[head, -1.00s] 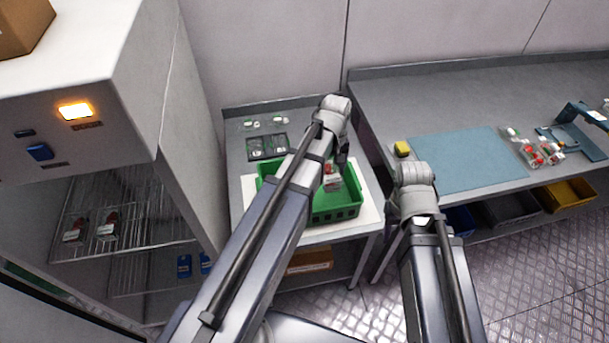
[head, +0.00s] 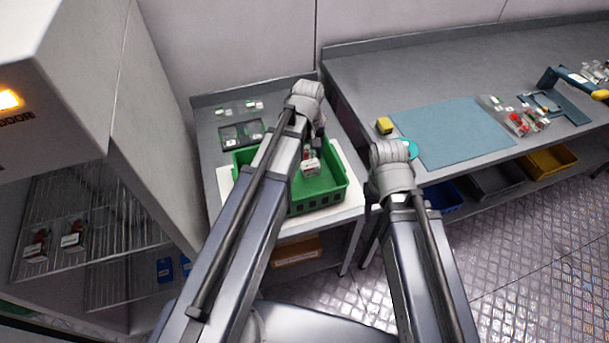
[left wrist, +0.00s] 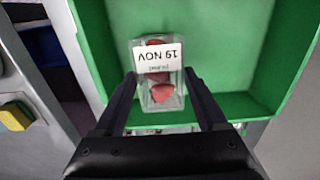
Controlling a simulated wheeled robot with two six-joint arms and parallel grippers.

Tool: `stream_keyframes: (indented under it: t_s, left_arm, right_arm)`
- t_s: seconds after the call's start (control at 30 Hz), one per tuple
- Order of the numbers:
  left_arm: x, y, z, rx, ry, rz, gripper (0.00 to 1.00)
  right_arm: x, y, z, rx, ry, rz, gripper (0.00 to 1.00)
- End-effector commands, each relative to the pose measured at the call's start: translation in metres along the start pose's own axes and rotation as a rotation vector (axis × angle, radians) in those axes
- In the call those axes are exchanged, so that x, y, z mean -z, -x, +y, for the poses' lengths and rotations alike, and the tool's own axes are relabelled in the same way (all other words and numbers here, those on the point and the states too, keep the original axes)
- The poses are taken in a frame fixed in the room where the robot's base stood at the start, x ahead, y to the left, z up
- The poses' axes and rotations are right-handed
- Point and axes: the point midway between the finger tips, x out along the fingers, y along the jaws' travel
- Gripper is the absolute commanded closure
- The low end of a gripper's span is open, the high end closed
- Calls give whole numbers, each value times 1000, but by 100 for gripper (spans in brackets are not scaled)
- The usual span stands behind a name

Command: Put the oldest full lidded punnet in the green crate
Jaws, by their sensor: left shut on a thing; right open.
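A clear lidded punnet (left wrist: 158,92) with red berries and a white label reading "19 NOV" is between the fingers of my left gripper (left wrist: 160,76), which is shut on it. In the head view the punnet (head: 310,165) is within the outline of the green crate (head: 330,205). The green crate wall (left wrist: 285,60) surrounds it in the left wrist view; whether the punnet touches the crate floor I cannot tell. My right gripper (head: 392,155) is over the right bench's front edge, away from the crate; its fingers are mostly hidden behind its wrist.
More punnets stand on the left rack shelf (head: 125,235) and on the right bench by a blue mat (head: 455,145). A dark tray (head: 241,134) lies behind the crate. A yellow block (head: 384,125) sits on the bench. Colored bins (head: 550,162) hang below.

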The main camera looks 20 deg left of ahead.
Motion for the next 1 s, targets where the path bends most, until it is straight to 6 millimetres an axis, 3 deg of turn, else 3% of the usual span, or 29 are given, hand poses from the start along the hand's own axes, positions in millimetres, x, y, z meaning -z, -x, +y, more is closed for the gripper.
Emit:
stream_keyframes:
  t_s: [0.03,0.13,0.43,0.73,1.0]
  left_arm:
    - [0,-17,0,0,0,0,97]
    - [0,-29,0,0,0,0,97]
    - [0,-34,0,0,0,0,97]
    - [0,-68,0,0,0,0,97]
    - [0,-67,0,0,0,0,97]
  right_arm:
    - [1,-17,-2,0,0,0,50]
    - [2,-29,-3,0,0,0,50]
    - [2,-34,-3,0,0,0,50]
    - [4,-68,-6,0,0,0,50]
    - [4,-67,-6,0,0,0,50]
